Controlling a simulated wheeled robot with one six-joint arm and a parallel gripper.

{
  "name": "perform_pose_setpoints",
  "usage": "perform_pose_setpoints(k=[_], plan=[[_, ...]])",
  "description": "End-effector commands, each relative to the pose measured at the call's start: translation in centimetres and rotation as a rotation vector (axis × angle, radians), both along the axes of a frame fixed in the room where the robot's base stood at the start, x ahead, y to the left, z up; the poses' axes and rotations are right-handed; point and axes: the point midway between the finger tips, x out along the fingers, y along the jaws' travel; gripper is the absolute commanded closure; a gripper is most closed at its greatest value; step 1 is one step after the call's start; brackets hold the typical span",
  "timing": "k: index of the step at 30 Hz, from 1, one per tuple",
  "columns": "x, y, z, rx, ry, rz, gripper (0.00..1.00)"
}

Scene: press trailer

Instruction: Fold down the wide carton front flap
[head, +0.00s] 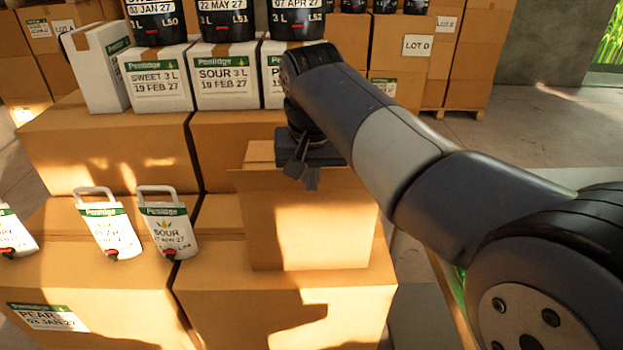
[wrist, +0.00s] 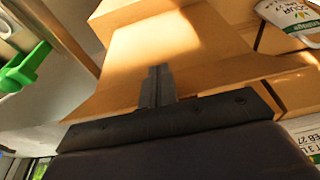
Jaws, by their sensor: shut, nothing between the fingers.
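The wide carton (head: 315,228) stands on a larger brown box, its plain front face toward me. Brown cardboard at its top left (head: 262,152) shows behind my gripper, and a thin edge juts out past the left side. My arm covers the top right, so I cannot tell how far the front flap is folded. My gripper (head: 300,178) is shut and empty, pointing down at the carton's upper front edge. In the wrist view my shut fingers (wrist: 157,84) lie over brown cardboard (wrist: 170,50); whether they touch it is unclear.
Pouches with handles, one marked SOUR (head: 168,230), stand on the boxes to the left. A green object (wrist: 25,70) shows at the left of the wrist view. Floor is open at the back right.

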Motion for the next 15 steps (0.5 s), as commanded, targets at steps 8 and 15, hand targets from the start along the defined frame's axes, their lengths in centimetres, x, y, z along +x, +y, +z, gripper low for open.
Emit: perform_pose_setpoints(k=[8,15], plan=[[2.9,-0.1,0.3,0.000,0.002,-0.002,1.00],[5.3,-0.2,0.3,0.001,0.002,-0.002,1.00]])
